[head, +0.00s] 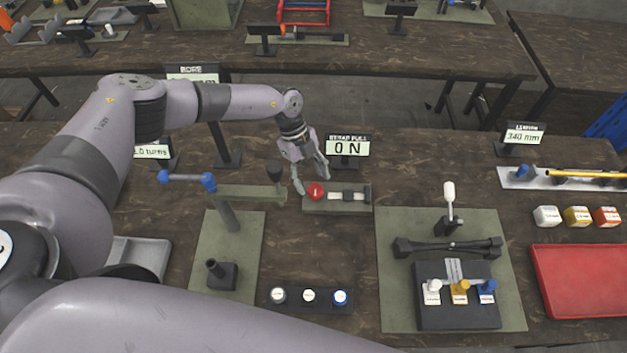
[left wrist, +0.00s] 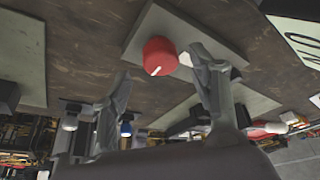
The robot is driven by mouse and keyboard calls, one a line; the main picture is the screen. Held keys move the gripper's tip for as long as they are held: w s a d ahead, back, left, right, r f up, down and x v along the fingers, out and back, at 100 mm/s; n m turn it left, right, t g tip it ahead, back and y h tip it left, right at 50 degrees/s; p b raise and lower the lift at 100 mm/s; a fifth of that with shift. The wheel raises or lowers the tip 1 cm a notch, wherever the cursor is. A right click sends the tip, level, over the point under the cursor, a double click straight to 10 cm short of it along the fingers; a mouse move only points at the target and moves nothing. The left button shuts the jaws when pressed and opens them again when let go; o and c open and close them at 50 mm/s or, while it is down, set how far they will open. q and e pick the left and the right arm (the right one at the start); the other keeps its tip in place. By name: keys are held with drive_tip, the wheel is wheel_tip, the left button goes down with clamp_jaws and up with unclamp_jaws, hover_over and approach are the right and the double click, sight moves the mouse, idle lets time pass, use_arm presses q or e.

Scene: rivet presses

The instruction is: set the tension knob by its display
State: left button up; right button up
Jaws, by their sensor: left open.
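The red tension knob (head: 316,190) sits at the left end of a small grey-green base (head: 338,207), beside a light strap-like bar. Its display (head: 347,146) stands just behind and reads "0 N" under the label "STRAP PULL". My left gripper (head: 311,188) is open, its fingers pointing down at the knob, one finger to each side. In the left wrist view the red knob (left wrist: 159,56) shows a white pointer line and lies ahead of the open fingers (left wrist: 160,85). Contact between fingers and knob is not visible. My right gripper is not in view.
A blue-handled lever press (head: 187,179) stands left of the knob. A holder with three round buttons (head: 309,297) lies in front. A green mat (head: 510,300) with a dark fixture is at right, beside a red tray (head: 585,280). Bare table lies between these stations.

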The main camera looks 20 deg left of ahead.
sight(315, 188)
use_arm(q)
drive_tip(key=shift+x, duration=1.55)
drive_tip(key=shift+r, duration=0.1)
drive_tip(key=shift+c, duration=0.2)
drive_tip(key=c, duration=1.1)
